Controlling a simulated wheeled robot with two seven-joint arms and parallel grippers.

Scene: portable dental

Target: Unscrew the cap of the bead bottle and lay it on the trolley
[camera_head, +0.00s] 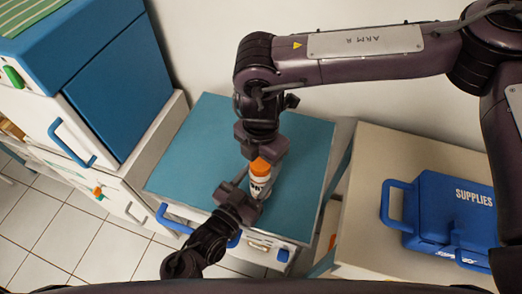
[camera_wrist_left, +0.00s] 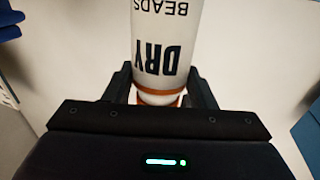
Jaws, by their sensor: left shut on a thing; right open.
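The bead bottle (camera_head: 259,184) is white with black lettering and an orange cap (camera_head: 260,167), and stands upright over the trolley's blue top (camera_head: 200,160). It also fills the upper middle of the left wrist view (camera_wrist_left: 165,45), with "DRY BEADS" showing. My left gripper (camera_head: 247,195) is shut on the bottle's lower body from the front left. My right gripper (camera_head: 262,150) comes down from above, with open fingers around or just over the cap. I cannot tell whether its fingers touch the cap. Whether the bottle's base touches the trolley is hidden.
The trolley top is bare to the left and behind the bottle. A blue and white cabinet (camera_head: 105,80) stands at the left. At the right, a blue supplies case (camera_head: 450,215) sits on a beige table (camera_head: 375,165). A gap separates trolley and table.

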